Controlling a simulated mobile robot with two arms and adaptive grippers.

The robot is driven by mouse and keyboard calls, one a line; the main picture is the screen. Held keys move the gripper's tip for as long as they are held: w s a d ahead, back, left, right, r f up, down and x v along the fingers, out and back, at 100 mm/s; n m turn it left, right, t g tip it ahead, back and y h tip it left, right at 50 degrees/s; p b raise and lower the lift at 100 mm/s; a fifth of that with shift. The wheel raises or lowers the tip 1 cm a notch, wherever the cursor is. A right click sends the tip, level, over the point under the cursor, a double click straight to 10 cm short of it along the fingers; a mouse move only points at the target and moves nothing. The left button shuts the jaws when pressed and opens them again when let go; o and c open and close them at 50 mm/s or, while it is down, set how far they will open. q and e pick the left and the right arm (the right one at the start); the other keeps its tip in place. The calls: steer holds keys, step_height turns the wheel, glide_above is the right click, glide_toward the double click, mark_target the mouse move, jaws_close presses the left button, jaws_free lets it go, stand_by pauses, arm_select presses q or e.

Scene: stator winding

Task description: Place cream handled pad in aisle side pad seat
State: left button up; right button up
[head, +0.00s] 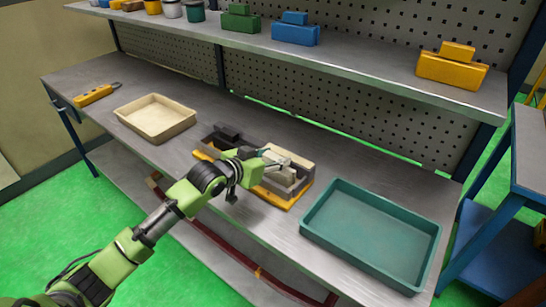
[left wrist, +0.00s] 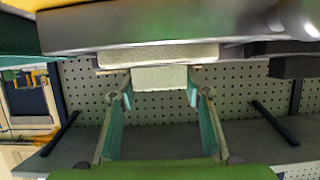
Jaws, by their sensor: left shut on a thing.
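The cream handled pad (head: 281,163) is at the right part of the grey fixture (head: 304,184), which has a yellow base. My left gripper (head: 262,160) reaches over the fixture from the front and is shut on the pad's handle. In the left wrist view the handle (left wrist: 160,78) sits between the two fingertips, with the wider pad plate (left wrist: 158,55) beyond it, close to the dark grey fixture. I cannot tell whether the pad rests fully in a seat. A dark block (head: 228,132) sits in the fixture's left part. My right gripper is not in view.
A cream tray (head: 127,121) stands left of the fixture and a teal tray (head: 322,248) stands right of it. A yellow tool (head: 95,95) lies at the far left. An upper shelf (head: 370,75) holds several coloured blocks and cans. Bench is bare between trays and fixture.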

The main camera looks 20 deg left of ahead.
arm_select(q)
steer(key=o, duration=1.5)
steer(key=shift+f, duration=0.1)
steer(key=shift+c, duration=0.2)
steer(key=b+v, duration=0.1)
steer(key=v, duration=1.1)
steer(key=shift+r, duration=0.2)
